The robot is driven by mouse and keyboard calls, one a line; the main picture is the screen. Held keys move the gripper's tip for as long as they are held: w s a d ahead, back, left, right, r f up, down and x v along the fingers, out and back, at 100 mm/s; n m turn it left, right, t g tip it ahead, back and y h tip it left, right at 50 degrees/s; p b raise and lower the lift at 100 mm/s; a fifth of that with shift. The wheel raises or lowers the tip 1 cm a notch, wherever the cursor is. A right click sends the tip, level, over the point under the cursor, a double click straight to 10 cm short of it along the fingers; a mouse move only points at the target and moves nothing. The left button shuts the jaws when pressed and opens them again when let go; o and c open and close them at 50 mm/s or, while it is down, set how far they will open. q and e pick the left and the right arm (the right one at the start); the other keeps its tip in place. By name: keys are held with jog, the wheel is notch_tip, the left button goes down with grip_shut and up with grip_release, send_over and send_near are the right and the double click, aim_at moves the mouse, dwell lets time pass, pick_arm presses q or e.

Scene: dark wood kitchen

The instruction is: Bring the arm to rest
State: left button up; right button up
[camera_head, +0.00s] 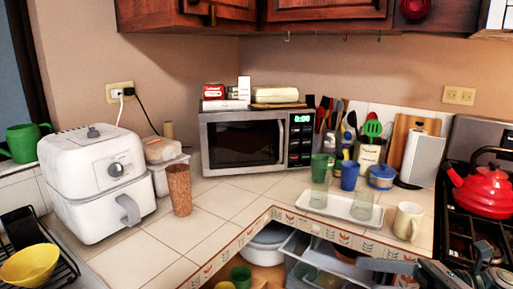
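Part of my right arm, with what looks like its gripper (430,268), shows in the bottom right corner of the head view, in front of the stove and the counter's front edge. It is grey and cut off by the picture's edge. Its fingers do not show clearly, and I see no object held in it. My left arm and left gripper are not in view.
A white air fryer (97,183), a brown tumbler (179,190) and a microwave (250,141) stand on the tiled counter. A white tray (340,208), a mug (407,221) and a red kettle (484,191) are at right. Open shelving lies below the counter's edge.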

jog(key=w+d+f+m+t+h, duration=0.35)
jog(key=w+f+m+t, duration=0.85)
jog(key=m, duration=0.4)
notch_tip(320, 180, down, 25)
jog(key=d+m+h, duration=0.3)
jog(key=m+h, duration=0.7)
jog(key=m, duration=0.5)
jog(key=s+a+f+m+g+h+p, duration=0.15)
jog(key=s+f+m, duration=0.35)
jog(key=f, duration=0.5)
jog(key=s+a+f+m+g+h, duration=0.15)
jog(key=s+f+m, duration=0.25)
jog(key=s+f, duration=0.45)
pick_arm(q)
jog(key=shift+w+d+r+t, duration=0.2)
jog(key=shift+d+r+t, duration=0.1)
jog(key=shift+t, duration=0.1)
pick_arm(e)
jog(key=s+a+f+m+g, duration=0.3)
jog(key=s+f, duration=0.5)
jog(key=s, duration=0.1)
jog(key=s+a+f+m+g+h, duration=0.1)
jog(key=s+a+f+m+g, duration=0.2)
jog(key=s+f, duration=0.5)
jog(key=shift+s+a+g, duration=0.3)
jog(key=shift+s+a, duration=0.4)
jog(key=shift+s, duration=0.5)
